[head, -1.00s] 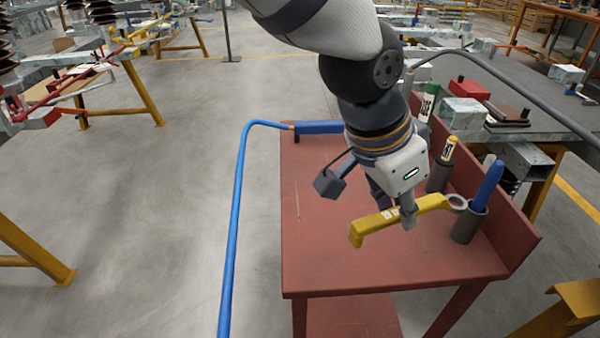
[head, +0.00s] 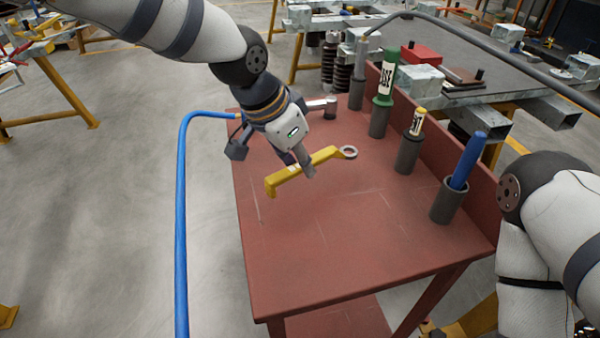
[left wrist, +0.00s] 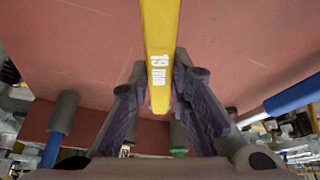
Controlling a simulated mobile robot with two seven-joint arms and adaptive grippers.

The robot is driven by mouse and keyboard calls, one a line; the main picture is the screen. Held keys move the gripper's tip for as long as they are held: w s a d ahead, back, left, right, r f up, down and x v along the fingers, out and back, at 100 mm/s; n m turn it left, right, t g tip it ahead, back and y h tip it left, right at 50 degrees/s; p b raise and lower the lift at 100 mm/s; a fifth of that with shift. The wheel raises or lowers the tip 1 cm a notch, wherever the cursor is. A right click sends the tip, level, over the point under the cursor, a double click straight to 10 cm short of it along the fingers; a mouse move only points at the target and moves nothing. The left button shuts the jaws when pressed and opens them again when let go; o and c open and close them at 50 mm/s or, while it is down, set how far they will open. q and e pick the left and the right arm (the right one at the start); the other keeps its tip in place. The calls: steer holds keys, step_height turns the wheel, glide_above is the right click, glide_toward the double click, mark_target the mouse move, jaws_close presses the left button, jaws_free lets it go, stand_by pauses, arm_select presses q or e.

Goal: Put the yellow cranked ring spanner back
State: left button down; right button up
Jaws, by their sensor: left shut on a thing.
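The yellow cranked ring spanner (head: 300,172) is held roughly level over the red-brown bench (head: 340,245), its grey ring end pointing right. My left gripper (head: 306,170) is shut across its yellow shank. In the left wrist view the spanner (left wrist: 160,35) runs between the two fingers (left wrist: 160,100), with "19 mm" printed on it. The gap between spanner and bench top is hard to judge. My right arm shows at the right edge of the head view, but its gripper is out of the picture.
Along the bench's raised right side stand grey cups holding a blue handle (head: 467,160), a yellow-topped handle (head: 418,122) and a green handle (head: 385,82). A blue hose (head: 183,220) runs down the left side. The bench's front and middle are clear.

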arm_select(q)
steer(key=shift+w+a+f, duration=0.1)
steer(key=shift+w+f, duration=0.15)
steer(key=shift+f, duration=0.65)
steer(key=shift+w+a+f, duration=0.1)
steer(key=shift+w+f, duration=0.1)
steer(key=shift+f, duration=0.7)
arm_select(e)
steer(key=shift+s+f, duration=0.15)
steer(key=shift+f, duration=0.05)
arm_select(q)
steer(key=shift+f, duration=0.2)
steer(key=c, duration=1.5)
jaws_free()
steer(key=p+v, duration=0.1)
steer(key=v, duration=1)
steer(key=shift+s+r, duration=0.1)
steer(key=shift+r, duration=0.3)
steer(key=shift+s+a+r, duration=0.1)
steer(key=shift+s+r, duration=0.05)
steer(key=shift+r, duration=0.1)
arm_select(e)
steer(key=shift+w+r+t, duration=0.4)
steer(key=shift+w+r, duration=0.6)
steer(key=shift+r, duration=0.05)
